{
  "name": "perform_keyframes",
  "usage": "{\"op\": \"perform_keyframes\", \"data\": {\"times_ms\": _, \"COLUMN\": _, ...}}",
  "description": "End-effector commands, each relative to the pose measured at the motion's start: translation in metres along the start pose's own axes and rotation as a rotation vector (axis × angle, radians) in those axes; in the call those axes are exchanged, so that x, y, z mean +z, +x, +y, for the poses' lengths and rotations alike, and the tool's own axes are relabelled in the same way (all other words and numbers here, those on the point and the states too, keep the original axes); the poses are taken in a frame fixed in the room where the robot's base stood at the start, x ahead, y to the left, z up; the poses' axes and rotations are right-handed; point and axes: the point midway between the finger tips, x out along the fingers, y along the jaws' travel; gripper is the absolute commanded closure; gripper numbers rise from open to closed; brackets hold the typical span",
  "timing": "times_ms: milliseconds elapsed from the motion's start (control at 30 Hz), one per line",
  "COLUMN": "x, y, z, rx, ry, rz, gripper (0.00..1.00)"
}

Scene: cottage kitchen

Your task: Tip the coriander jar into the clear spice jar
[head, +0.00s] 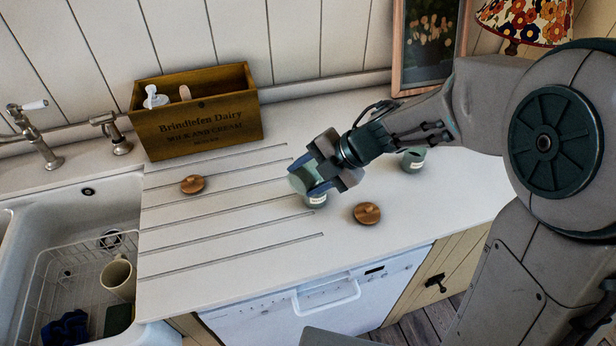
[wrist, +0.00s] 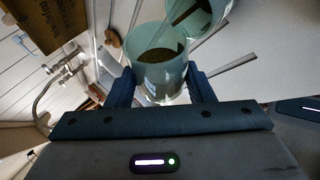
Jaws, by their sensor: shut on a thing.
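My gripper (head: 312,175) is shut on a greenish glass jar (head: 301,181), taken as the coriander jar, and holds it tilted over the worktop. In the wrist view the held jar (wrist: 158,75) sits between the two blue fingers, with dark brown-green contents showing inside its mouth. A second glass jar with a pale label (head: 316,201), likely the clear spice jar, stands on the worktop just below the held one and is partly hidden by it. It shows past the held jar's rim in the wrist view (wrist: 202,18), with something dark brown inside. I cannot read the labels.
Another labelled jar (head: 413,160) stands behind my wrist. Round wooden lids lie on the worktop, one at left (head: 192,184) and one at right (head: 367,213). A wooden dairy box (head: 200,120) stands at the back. The sink (head: 50,220) is at left.

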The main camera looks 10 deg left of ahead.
Motion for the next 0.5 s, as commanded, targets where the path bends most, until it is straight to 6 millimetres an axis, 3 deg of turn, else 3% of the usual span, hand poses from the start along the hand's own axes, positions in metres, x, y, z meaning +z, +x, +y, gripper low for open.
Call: {"op": "perform_keyframes", "data": {"times_ms": 500, "x": 0.0052, "y": -0.0026, "z": 0.0004, "rx": 0.031, "ry": 0.077, "rz": 0.097, "gripper": 0.76}}
